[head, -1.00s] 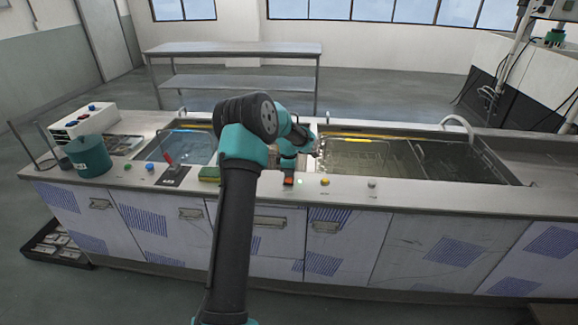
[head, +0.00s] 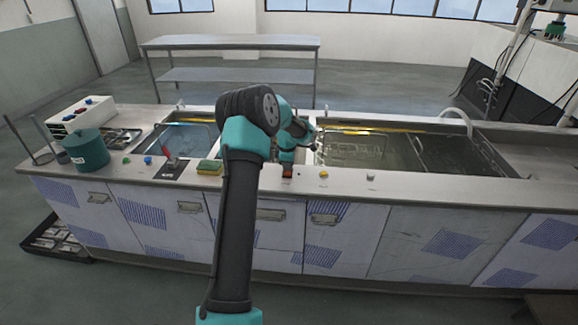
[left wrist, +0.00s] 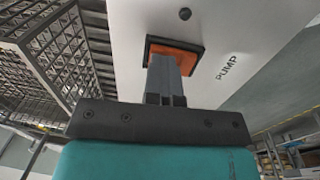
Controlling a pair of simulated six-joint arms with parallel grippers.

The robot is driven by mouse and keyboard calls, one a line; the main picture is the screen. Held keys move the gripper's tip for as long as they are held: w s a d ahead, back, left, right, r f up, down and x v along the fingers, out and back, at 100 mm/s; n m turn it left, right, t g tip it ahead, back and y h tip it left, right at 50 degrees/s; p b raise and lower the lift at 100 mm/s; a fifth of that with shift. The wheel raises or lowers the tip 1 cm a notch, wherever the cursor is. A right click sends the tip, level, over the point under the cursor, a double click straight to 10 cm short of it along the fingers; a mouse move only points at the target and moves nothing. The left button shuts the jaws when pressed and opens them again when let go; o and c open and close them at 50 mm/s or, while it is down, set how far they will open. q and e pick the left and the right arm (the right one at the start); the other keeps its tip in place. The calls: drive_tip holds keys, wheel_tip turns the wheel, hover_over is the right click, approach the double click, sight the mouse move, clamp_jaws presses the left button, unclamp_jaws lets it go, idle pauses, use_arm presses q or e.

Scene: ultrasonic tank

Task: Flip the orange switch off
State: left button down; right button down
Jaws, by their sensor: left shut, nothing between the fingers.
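The orange switch (left wrist: 186,57) sits in a dark frame on the pale counter panel, with the word PUMP printed beside it in the left wrist view. In the head view it is a small orange-red spot (head: 288,173) on the counter's front strip. My left gripper (left wrist: 168,62) is shut and empty. Its fingertips are at the switch and cover part of it, seemingly touching. In the head view this gripper (head: 287,164) points down over the switch. The switch's tilt is hard to tell. My right gripper is not in view.
A green-yellow sponge (head: 209,167) lies left of the switch. A yellow knob (head: 323,174) and a grey knob (head: 370,177) are to its right. A red-handled lever (head: 168,154) and a teal pot (head: 86,150) stand further left. Water-filled tanks (head: 365,150) lie behind.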

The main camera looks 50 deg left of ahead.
sight(288, 173)
use_arm(q)
drive_tip(key=shift+s+d, duration=0.55)
drive_tip(key=shift+r, duration=0.15)
wheel_tip(288, 173, up, 14)
drive_tip(key=s+d, duration=0.1)
idle(0.5)
drive_tip(key=shift+s, duration=0.1)
drive_tip(key=shift+w+a, duration=0.35)
drive_tip(key=shift+w, duration=0.2)
drive_tip(key=f, duration=0.4)
drive_tip(key=w+f, duration=0.1)
drive_tip(key=f, duration=0.4)
drive_tip(key=a+f, duration=0.1)
drive_tip(key=f, duration=0.4)
drive_tip(key=shift+w+a, duration=0.1)
drive_tip(key=shift+w, duration=0.05)
